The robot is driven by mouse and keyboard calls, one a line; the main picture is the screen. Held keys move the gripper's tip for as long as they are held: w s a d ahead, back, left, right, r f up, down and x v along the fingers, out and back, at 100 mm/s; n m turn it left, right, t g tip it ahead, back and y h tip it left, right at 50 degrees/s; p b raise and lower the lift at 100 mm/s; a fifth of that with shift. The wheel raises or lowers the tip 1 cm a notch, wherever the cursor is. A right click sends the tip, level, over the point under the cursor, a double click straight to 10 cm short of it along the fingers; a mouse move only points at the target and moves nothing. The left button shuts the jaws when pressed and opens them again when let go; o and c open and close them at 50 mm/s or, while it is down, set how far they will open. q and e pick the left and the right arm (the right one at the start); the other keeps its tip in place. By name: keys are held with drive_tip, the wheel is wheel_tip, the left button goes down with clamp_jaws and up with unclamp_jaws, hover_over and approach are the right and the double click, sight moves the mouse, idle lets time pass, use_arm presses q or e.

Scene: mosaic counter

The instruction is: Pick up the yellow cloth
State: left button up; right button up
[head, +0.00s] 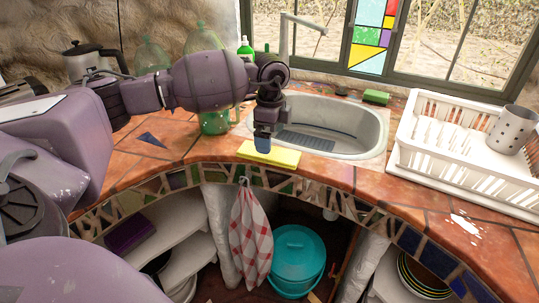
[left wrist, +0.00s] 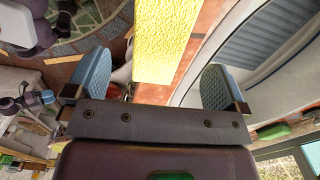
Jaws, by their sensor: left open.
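The yellow cloth (head: 270,153) is a flat folded strip lying on the counter's front edge, just in front of the sink. In the left wrist view the cloth (left wrist: 162,45) runs between my two blue fingers. My left gripper (head: 262,143) points down over the cloth. In the left wrist view my left gripper (left wrist: 158,85) is open, one finger on each side of the cloth, with nothing held. I cannot tell how far the fingertips are above it. My right gripper is not in view.
The oval sink (head: 357,144) lies directly behind the cloth. A white dish rack (head: 435,172) with a perforated grey cup (head: 511,130) stands to the right. Green glass bottles (head: 214,122) stand left of the sink. A checkered towel (head: 250,238) hangs below the counter edge.

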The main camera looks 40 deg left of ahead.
use_arm(q)
wheel_tip(320, 180, down, 5)
drive_tip(key=shift+r+b, duration=0.1)
drive_tip(key=shift+b, duration=0.4)
drive_tip(key=shift+f, duration=0.2)
drive_tip(key=shift+r, duration=0.1)
drive_tip(key=c, duration=1)
drive_tip(key=shift+r, duration=0.55)
wheel_tip(320, 180, up, 19)
drive_tip(key=p, duration=0.3)
